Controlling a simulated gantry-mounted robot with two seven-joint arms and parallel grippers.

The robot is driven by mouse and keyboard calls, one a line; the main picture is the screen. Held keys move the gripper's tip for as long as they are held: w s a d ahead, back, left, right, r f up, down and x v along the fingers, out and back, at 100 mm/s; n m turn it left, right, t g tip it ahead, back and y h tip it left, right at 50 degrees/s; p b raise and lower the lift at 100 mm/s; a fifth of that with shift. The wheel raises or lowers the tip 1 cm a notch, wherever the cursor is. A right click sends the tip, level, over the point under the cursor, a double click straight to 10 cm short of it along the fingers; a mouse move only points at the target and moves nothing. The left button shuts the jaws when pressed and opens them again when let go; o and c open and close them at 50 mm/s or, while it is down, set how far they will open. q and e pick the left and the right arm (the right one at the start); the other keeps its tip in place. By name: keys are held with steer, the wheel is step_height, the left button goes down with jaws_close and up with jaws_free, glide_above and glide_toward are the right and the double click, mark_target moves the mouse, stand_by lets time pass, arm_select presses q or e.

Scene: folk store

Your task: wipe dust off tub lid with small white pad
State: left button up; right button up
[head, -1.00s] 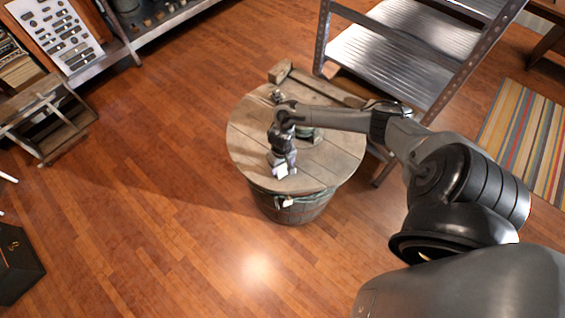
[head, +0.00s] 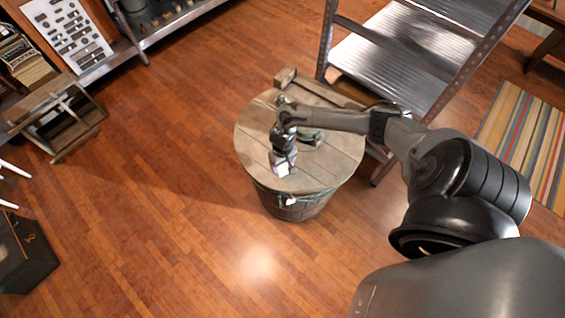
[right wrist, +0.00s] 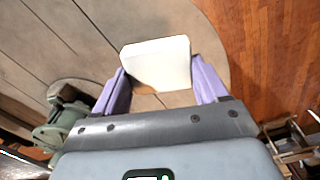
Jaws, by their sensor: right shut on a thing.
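The wooden tub (head: 292,205) stands on the floor with a round plank lid (head: 335,165) on top. My right gripper (head: 282,170) is over the front part of the lid, pointing down. In the right wrist view its two purple fingers are shut on the small white pad (right wrist: 157,62). The pad is low over the lid (right wrist: 90,35); I cannot tell whether it touches. The pad also shows as a small white patch in the head view (head: 281,170). No dust can be made out clearly on the lid. My left gripper is not in view.
A green metal device (head: 310,136) sits on the lid behind my right gripper, and shows in the right wrist view (right wrist: 62,125). A wooden piece (head: 287,77) lies at the lid's back edge. A metal shelf (head: 400,55) stands behind right.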

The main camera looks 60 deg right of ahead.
steer(key=shift+r+p, duration=1.1)
steer(key=shift+p, duration=0.05)
